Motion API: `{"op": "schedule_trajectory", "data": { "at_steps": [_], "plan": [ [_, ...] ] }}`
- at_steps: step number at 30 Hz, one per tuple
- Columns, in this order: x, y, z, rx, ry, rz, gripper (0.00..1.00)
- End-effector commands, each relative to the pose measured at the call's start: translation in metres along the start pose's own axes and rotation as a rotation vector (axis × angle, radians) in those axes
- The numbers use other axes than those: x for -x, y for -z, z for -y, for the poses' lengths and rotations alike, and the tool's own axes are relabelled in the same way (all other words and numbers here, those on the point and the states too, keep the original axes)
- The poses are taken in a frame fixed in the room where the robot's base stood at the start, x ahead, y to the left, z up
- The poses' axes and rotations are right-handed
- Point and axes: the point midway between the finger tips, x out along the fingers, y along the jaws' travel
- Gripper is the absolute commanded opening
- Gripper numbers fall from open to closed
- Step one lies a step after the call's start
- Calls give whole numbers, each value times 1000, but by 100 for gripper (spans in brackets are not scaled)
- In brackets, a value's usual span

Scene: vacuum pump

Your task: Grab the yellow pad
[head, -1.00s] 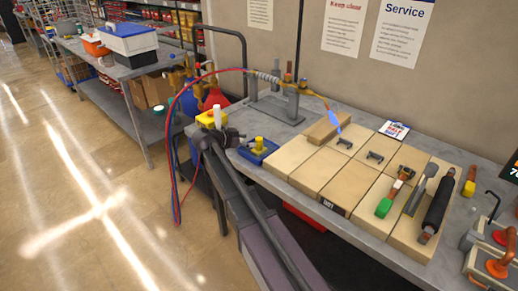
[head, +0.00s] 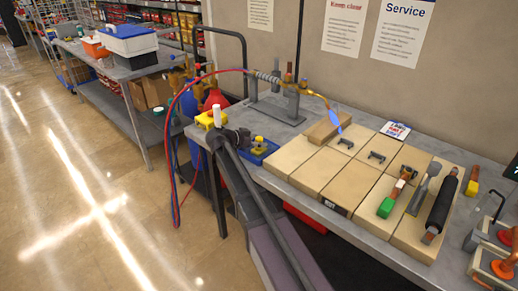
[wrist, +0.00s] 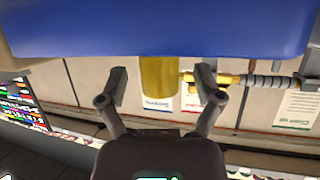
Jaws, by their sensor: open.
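A yellow upright piece (head: 259,140) stands on a blue base (head: 262,151) at the left end of the workbench; I take it as the yellow pad. In the wrist view the yellow piece (wrist: 158,76) shows as a short cylinder against the large blue base (wrist: 160,28). My gripper (wrist: 161,82) is open, with one finger on each side of the yellow piece in that picture. I see no clear contact, and the depth between them is hard to judge. In the head view my gripper (head: 240,138) is small and dark, just left of the blue base.
A yellow block (head: 207,121) and a white cylinder (head: 217,115) are at the bench's left edge, close to my gripper. A torch stand with a hose (head: 290,100) is behind. Tan bricks (head: 322,168) with tools fill the bench to the right.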

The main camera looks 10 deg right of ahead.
Motion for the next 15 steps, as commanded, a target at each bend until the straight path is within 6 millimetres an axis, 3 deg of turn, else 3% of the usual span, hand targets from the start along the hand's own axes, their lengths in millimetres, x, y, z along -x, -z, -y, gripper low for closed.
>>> {"op": "schedule_trajectory", "data": {
  "at_steps": [8,15],
  "plan": [
    [0,0,0,0,0,0,81],
    [0,0,0,0,0,0,10]
  ]
}}
